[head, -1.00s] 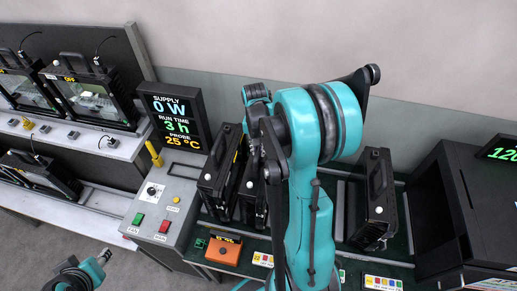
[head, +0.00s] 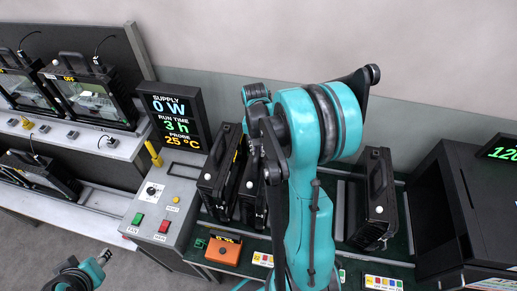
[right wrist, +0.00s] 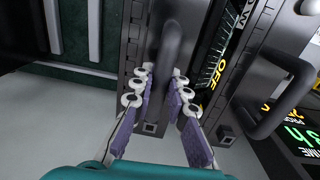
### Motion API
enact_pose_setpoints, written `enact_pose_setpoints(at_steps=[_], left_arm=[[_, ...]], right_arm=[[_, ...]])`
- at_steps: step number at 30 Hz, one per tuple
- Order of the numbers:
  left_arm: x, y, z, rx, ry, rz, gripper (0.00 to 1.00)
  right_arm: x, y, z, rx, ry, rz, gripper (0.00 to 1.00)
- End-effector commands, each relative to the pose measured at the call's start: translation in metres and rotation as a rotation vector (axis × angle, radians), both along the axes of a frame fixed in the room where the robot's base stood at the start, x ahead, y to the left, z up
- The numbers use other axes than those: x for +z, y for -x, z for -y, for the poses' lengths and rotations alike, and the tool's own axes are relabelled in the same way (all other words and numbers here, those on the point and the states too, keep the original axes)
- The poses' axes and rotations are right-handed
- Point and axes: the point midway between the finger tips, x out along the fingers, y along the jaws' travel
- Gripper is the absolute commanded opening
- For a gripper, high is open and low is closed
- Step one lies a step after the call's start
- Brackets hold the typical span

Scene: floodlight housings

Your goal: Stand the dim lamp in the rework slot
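Black lamp housings with top handles stand upright on the green bench. One (head: 218,172) is left of a second (head: 250,195), which my right arm partly covers; a third (head: 374,200) is right of the arm. I cannot tell which is dim. In the right wrist view, my right gripper (right wrist: 160,80) has its purple-padded fingers on either side of a housing's handle (right wrist: 172,48), apparently with a gap. A neighbouring housing with a handle (right wrist: 282,100) is to the right, with a yellow OFF label between. The head view hides this gripper. I cannot identify the rework slot.
A control box (head: 165,200) with green and red buttons stands left, below a display (head: 175,115) reading 0 W, 3 h, 25 °C. An orange device (head: 223,251) lies in front. A large black box (head: 480,215) stands right. Wired lamps (head: 90,98) fill the left rack.

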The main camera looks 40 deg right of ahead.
Motion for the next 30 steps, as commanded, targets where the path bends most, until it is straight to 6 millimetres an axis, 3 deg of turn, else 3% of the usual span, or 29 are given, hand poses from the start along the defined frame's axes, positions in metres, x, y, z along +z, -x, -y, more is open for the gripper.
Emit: enact_pose_setpoints(at_steps=[1,3,4,12,16,30], left_arm=[[0.0,0.0,0.0,0.0,0.0,0.0,0.37],[0.0,0.0,0.0,0.0,0.0,0.0,0.37],[0.0,0.0,0.0,0.0,0.0,0.0,0.37],[0.0,0.0,0.0,0.0,0.0,0.0,0.37],[0.0,0.0,0.0,0.0,0.0,0.0,0.37],[0.0,0.0,0.0,0.0,0.0,0.0,0.37]], right_arm=[[0.0,0.0,0.0,0.0,0.0,0.0,0.18],[0.001,0.0,0.0,0.0,0.0,0.0,0.36],[0.001,0.0,0.0,0.0,0.0,0.0,0.39],[0.0,0.0,0.0,0.0,0.0,0.0,0.39],[0.009,-0.001,0.0,0.0,0.0,0.0,0.39],[0.102,-0.003,-0.003,0.0,0.0,0.0,0.39]])
